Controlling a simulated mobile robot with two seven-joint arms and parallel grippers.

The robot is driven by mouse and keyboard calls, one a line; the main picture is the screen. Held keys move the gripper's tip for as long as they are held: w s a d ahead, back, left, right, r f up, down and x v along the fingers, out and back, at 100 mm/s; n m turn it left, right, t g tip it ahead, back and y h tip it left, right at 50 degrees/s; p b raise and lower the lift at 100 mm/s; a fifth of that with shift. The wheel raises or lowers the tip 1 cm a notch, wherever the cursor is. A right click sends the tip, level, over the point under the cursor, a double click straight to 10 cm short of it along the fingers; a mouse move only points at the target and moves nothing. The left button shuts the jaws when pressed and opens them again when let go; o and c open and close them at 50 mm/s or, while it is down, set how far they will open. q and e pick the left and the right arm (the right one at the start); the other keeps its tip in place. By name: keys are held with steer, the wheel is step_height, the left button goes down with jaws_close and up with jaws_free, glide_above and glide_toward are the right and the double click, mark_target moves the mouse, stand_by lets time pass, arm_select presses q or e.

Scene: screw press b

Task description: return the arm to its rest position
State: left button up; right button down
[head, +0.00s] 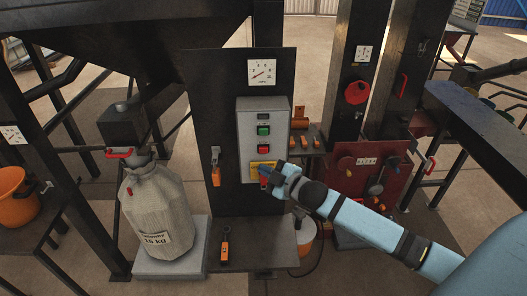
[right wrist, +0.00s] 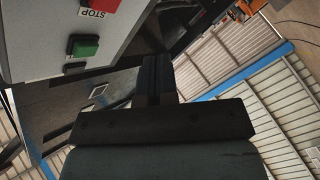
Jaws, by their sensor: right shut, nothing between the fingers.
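My right arm (head: 362,219), light blue with dark joints, reaches in from the lower right in the head view. Its right gripper (head: 265,174) is at the lower end of the grey control box (head: 244,125), by a yellow label. In the right wrist view its dark fingers (right wrist: 158,75) are together with nothing between them. The green button (right wrist: 83,46) and red STOP button (right wrist: 101,5) show at the upper left there. I cannot tell whether the fingertips touch the box. My left gripper is not in view.
A filled white sack (head: 155,210) hangs under a spout at left, above a pale platform (head: 172,264). An orange tool (head: 225,246) lies on the dark shelf (head: 262,262) below the panel. A red panel (head: 372,172) and dark posts stand close to the arm's right.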

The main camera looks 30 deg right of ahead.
stand_by(0.3)
steer(key=s+a+f+m+g, duration=0.2)
steer(key=s+a+f, duration=0.3)
steer(key=s, duration=0.3)
steer(key=s+a+f+m+g, duration=0.1)
steer(key=s+a+f+m, duration=0.3)
steer(key=s+f, duration=0.4)
steer(key=s+a+f+m+g+h, duration=0.1)
steer(key=s+a+f+m+g, duration=0.1)
steer(key=s+a+f, duration=0.4)
steer(key=s+f+m, duration=0.1)
steer(key=s, duration=0.2)
steer(key=shift+a+f+m+g, duration=0.25)
steer(key=shift+a+m+g, duration=0.05)
steer(key=shift+a, duration=0.1)
steer(key=shift+s, duration=0.1)
